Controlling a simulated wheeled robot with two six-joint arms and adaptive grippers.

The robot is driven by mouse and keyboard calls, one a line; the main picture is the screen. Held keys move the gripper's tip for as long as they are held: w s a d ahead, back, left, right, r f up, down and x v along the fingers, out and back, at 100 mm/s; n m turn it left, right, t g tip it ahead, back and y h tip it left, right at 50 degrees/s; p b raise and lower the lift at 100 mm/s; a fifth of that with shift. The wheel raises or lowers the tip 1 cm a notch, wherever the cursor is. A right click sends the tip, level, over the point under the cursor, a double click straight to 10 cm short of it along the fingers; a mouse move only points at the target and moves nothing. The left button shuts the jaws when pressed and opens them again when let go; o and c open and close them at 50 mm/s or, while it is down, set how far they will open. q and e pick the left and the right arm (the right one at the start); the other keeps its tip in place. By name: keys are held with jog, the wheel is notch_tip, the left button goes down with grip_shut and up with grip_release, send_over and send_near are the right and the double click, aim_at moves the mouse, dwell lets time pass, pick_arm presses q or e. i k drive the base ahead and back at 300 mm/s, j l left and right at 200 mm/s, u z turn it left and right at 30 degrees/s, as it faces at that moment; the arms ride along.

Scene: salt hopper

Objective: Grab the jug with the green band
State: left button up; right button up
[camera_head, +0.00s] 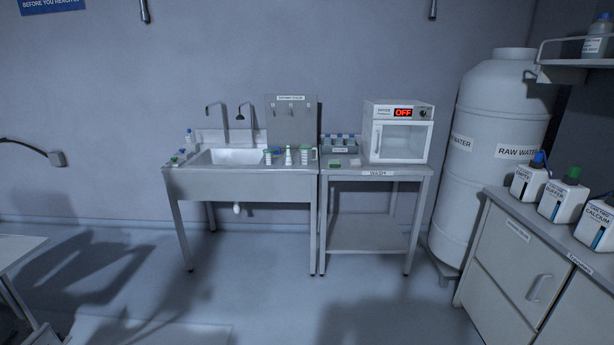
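Several small vessels stand on the right front edge of the steel sink table (240,184). One white vessel (304,156) at the right of this group shows green near its top and looks like a jug with a handle on its right. A white conical vessel (288,157) stands to its left, also with some green. A further small vessel (268,157) at the left of the group shows blue or green at its top. They are too small to tell for certain which has a green band. Neither of my grippers is in view.
A wash table (370,172) with a white oven (397,133) adjoins the sink on the right. A raw water tank (497,160) stands beyond it. A cabinet (530,245) with jerrycans (563,201) is at the right front. The floor (260,300) before the sink is clear.

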aim_at(305, 151)
jog(key=i+u, duration=0.2)
jog(key=i, duration=0.55)
jog(key=i+u, duration=0.2)
jog(key=i, duration=0.6)
jog(key=i+l+u, duration=0.15)
jog(key=i, duration=0.6)
